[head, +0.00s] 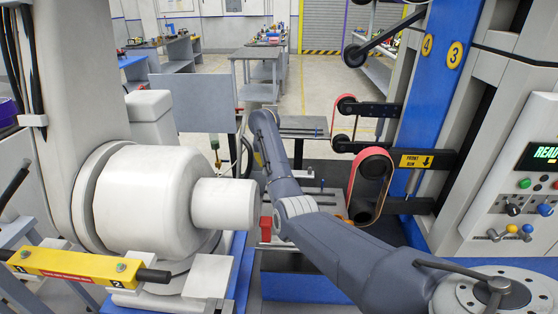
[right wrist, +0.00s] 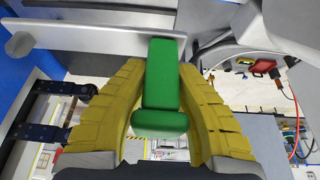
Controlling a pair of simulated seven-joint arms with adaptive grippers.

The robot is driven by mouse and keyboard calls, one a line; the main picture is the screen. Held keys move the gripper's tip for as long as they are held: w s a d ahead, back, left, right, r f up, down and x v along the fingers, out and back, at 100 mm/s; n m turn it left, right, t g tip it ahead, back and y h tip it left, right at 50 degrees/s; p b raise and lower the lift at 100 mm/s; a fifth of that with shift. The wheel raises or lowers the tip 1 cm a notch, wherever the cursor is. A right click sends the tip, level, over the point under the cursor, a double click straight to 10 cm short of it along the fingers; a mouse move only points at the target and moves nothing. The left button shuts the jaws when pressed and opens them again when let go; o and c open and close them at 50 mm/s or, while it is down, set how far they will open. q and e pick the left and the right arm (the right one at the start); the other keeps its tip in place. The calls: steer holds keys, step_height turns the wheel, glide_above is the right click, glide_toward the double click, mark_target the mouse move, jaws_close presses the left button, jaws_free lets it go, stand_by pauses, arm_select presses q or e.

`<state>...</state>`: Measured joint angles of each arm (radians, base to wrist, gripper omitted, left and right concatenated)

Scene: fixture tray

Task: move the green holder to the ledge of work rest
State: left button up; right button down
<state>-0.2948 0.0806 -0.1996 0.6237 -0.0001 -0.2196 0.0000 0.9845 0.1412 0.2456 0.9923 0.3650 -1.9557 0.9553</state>
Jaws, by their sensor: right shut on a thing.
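The green holder (right wrist: 158,82) is an L-shaped green block in the right wrist view. It stands between the yellow ribbed fingers of my right gripper (right wrist: 163,68), which are shut on it. A long pale grey bar (right wrist: 88,38) with a rounded end crosses behind the top of the holder; I cannot tell whether they touch or whether this bar is the work rest. The holder is hidden there. My left gripper is not in view.
A belt machine with red belts (head: 371,178) stands right of my right arm. A grey plate (head: 304,126) lies beyond it. A large white cylindrical machine (head: 150,200) fills the left, with a yellow bar (head: 75,265) in front. A red block (head: 265,228) sits near the middle.

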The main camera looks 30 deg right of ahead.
steer(key=shift+d, duration=0.2)
steer(key=shift+s+a, duration=0.25)
steer(key=shift+s, duration=0.25)
steer(key=shift+s+a, duration=1.75)
steer(key=shift+s, duration=3.85)
steer(key=shift+w+f, duration=0.1)
steer(key=shift+f, duration=6.1)
steer(key=shift+f, duration=0.15)
steer(key=c, duration=1.1)
jaws_free()
